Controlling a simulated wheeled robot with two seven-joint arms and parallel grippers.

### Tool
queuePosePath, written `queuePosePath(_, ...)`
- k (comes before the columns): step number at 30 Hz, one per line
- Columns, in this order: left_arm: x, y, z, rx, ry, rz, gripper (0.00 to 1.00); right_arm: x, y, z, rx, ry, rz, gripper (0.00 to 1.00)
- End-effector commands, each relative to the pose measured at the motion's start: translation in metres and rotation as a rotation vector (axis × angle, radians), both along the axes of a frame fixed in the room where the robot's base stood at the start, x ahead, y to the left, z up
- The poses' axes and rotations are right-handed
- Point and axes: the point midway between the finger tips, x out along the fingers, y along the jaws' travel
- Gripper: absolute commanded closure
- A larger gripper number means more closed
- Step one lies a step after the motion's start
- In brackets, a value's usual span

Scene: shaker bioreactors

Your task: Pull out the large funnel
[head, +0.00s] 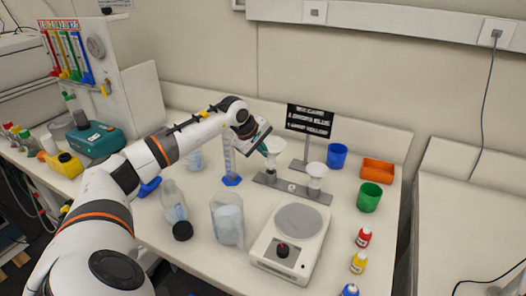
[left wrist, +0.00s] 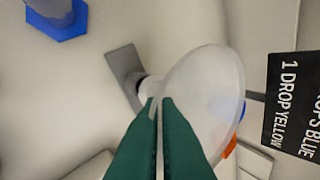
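A white translucent funnel (head: 275,146), the larger-looking of two, stands upright in the back-left part of a grey holder (head: 297,188). The other funnel (head: 316,173) stands at the holder's right. My left gripper (head: 264,149) reaches in from the left at the larger funnel's side. In the left wrist view its green fingers (left wrist: 162,100) are almost together, a thin gap between them, and look closed on the wall of the large funnel (left wrist: 205,95). The fingers hide part of the cone. The funnel's lower end still meets the grey holder (left wrist: 124,72). My right gripper is out of view.
A black sign (head: 309,120) stands behind the funnels. A blue-footed cylinder (head: 230,165) is left, a beaker (head: 227,220) and scale (head: 292,240) in front. Blue (head: 337,156) and green (head: 369,197) cups and an orange tray (head: 378,171) stand right.

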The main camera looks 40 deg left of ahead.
Motion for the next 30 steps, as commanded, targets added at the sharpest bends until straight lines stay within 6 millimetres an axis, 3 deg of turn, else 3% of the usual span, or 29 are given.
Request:
queuePosePath(8, 0.000, 0.000, 0.002, 0.000, 0.000, 0.000, 1.00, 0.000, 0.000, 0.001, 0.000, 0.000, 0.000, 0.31)
queuePosePath(23, 0.000, 0.000, 0.029, -0.001, 0.000, -0.001, 1.00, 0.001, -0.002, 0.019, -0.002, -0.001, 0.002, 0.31)
queuePosePath(30, 0.000, 0.000, 0.030, -0.001, 0.000, -0.001, 1.00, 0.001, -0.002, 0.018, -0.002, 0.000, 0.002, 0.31)
